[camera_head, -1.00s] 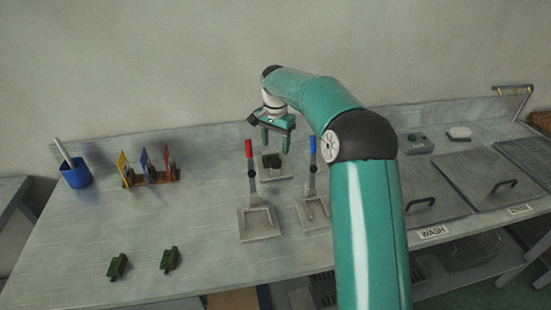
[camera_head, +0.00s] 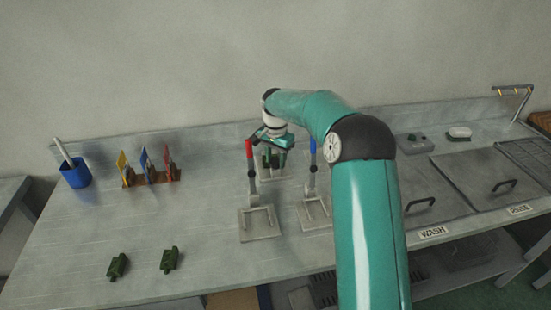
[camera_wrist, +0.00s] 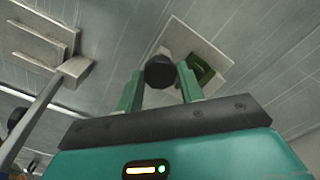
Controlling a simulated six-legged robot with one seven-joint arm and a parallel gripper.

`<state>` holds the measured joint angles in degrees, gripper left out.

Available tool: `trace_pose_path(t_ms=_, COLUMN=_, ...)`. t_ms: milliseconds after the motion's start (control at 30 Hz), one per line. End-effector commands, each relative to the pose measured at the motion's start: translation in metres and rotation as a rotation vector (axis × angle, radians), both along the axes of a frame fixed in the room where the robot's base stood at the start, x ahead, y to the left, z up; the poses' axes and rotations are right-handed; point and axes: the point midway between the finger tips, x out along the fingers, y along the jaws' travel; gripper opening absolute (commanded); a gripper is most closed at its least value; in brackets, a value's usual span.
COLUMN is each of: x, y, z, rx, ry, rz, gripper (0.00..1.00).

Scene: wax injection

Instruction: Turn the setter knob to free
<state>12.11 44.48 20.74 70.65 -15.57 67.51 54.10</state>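The setter knob (camera_wrist: 160,71) shows in the wrist view as a dark round knob beside a green block (camera_wrist: 202,69) on a pale square plate (camera_wrist: 180,32). My gripper (camera_wrist: 160,77) is open, with one green finger on each side of the knob. I cannot tell whether the fingers touch it or how deep they reach. In the head view my gripper (camera_head: 270,160) is low over the plate (camera_head: 287,174), behind the two lever stands. It mostly hides the knob and block there. The knob's markings cannot be read.
A red-handled lever (camera_head: 249,149) and a blue-handled lever (camera_head: 313,147) stand close in front, left and right. Two green pieces (camera_head: 118,266) (camera_head: 169,259) lie at front left. A coloured-tool rack (camera_head: 152,180) and blue cup (camera_head: 77,177) stand left. Covered basins (camera_head: 490,180) are right.

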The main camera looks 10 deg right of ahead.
Motion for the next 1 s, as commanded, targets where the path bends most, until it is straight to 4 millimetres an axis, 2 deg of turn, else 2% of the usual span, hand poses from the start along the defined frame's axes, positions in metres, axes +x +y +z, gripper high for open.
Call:
trace_pose_path(t_ms=267, x=0.0001, y=0.0001, z=0.0004, rx=0.0, ry=0.0, rz=0.025, gripper=0.15)
trace_pose_path(t_ms=467, x=0.0001, y=0.0002, z=0.0005, rx=-0.001, ry=-0.001, rz=0.109, gripper=0.15)
trace_pose_path(t_ms=1000, x=0.0, y=0.0001, z=0.0003, rx=0.0, ry=0.0, rz=0.574, gripper=0.15)
